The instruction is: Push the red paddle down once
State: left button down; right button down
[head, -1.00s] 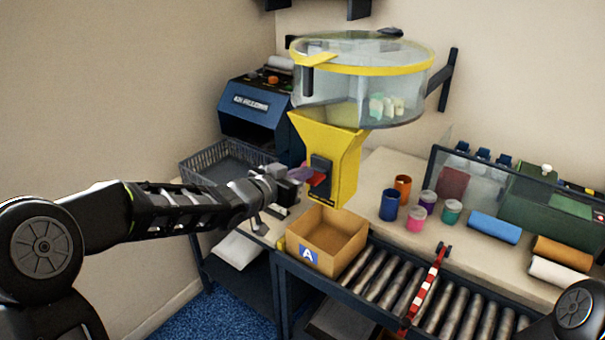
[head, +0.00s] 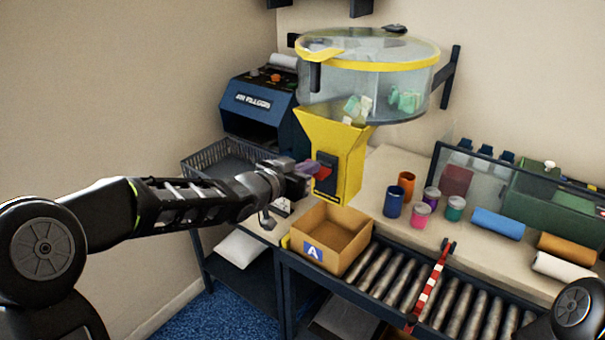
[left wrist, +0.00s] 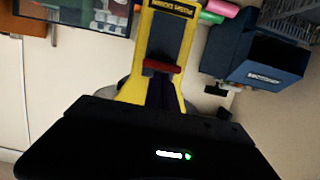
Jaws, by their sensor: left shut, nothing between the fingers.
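The red paddle (head: 323,173) sticks out from a dark plate on the front of the yellow chute (head: 350,160), under a clear drum (head: 370,85) with a yellow rim. In the left wrist view the paddle (left wrist: 162,67) is a red bar across the chute. My left gripper (head: 308,168) is shut and empty, its fingertips close beside the paddle. In the left wrist view its dark fingers (left wrist: 166,95) point at the paddle; I cannot tell whether they touch it. My right gripper is out of view.
An open carton marked A (head: 326,238), seemingly empty inside, stands below the chute by the roller conveyor (head: 390,285). Several coloured jars and rolls lie on the bench to the right. A grey basket (head: 215,162) and a blue machine (head: 258,105) stand behind my left arm.

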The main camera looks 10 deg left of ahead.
pick_arm(q)
jog(key=v, duration=1)
jog(key=shift+r, duration=0.1)
dwell(0.3)
